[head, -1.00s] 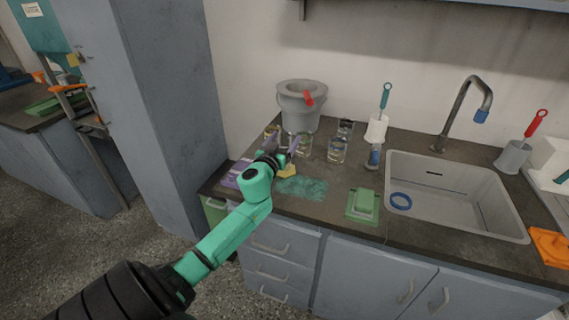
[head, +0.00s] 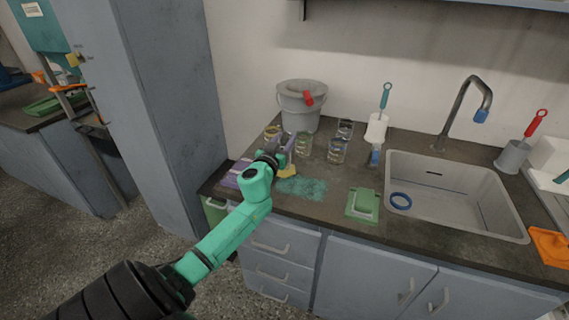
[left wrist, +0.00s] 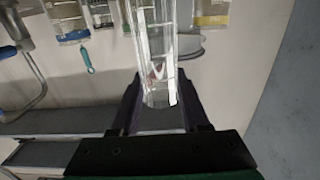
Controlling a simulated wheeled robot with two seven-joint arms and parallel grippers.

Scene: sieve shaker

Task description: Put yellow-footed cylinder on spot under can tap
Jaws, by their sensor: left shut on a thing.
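My left gripper (head: 281,146) is shut on a clear glass cylinder (left wrist: 156,40), which stands between the two fingers in the left wrist view. In the head view a yellow foot (head: 288,171) shows low at the gripper, over or on the counter; I cannot tell whether it touches. The arm and fingers hide most of the held cylinder there. The grey can (head: 299,108) with a red tap (head: 308,98) stands behind the gripper, against the wall. The spot under the tap cannot be made out clearly. My right gripper is not in view.
Several glass vessels (head: 337,150) stand right of the gripper, close by. Another with a yellowish part (head: 272,132) is behind it.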

